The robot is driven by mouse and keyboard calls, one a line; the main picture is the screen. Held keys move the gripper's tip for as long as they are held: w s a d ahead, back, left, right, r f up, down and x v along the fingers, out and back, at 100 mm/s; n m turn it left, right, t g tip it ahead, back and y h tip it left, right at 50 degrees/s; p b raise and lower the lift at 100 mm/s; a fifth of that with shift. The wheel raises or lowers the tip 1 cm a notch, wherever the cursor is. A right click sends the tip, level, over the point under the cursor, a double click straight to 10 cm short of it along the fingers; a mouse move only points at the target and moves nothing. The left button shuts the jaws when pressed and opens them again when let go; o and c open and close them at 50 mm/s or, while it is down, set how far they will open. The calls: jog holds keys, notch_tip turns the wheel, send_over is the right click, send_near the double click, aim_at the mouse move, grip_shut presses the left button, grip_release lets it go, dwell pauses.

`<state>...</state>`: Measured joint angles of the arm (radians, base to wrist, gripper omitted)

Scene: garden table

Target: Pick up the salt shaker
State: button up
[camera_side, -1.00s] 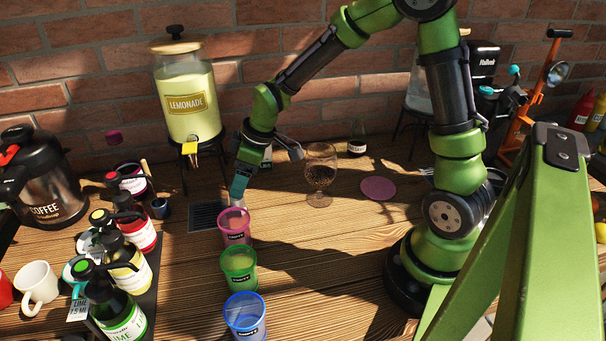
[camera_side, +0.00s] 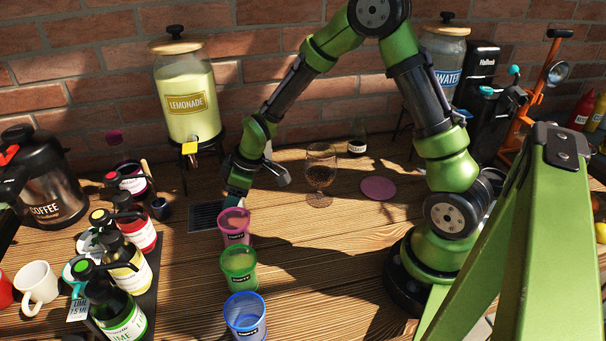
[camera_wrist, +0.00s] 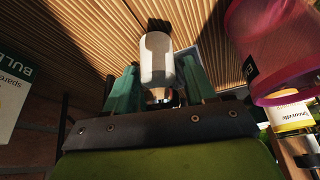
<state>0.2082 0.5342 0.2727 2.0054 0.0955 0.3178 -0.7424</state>
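The salt shaker (camera_wrist: 157,60), a small white cylinder with a dark end, shows in the wrist view between the two teal fingers of my gripper (camera_wrist: 158,85). The fingers stand apart on either side of it, with a narrow gap on the right; I see no firm grip. In the side view my gripper (camera_side: 235,199) points down just behind the pink cup (camera_side: 235,228), and the shaker is hidden there by the fingers and cup.
The pink cup is very close, at the right of the wrist view (camera_wrist: 280,45). Green (camera_side: 239,268) and blue (camera_side: 245,316) cups stand in front of it. A wine glass (camera_side: 320,170) stands to the right, and syrup bottles (camera_side: 128,262) to the left.

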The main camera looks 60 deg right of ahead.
jog(key=c, duration=0.7)
jog(key=shift+c, duration=0.4)
jog(key=shift+r, duration=0.15)
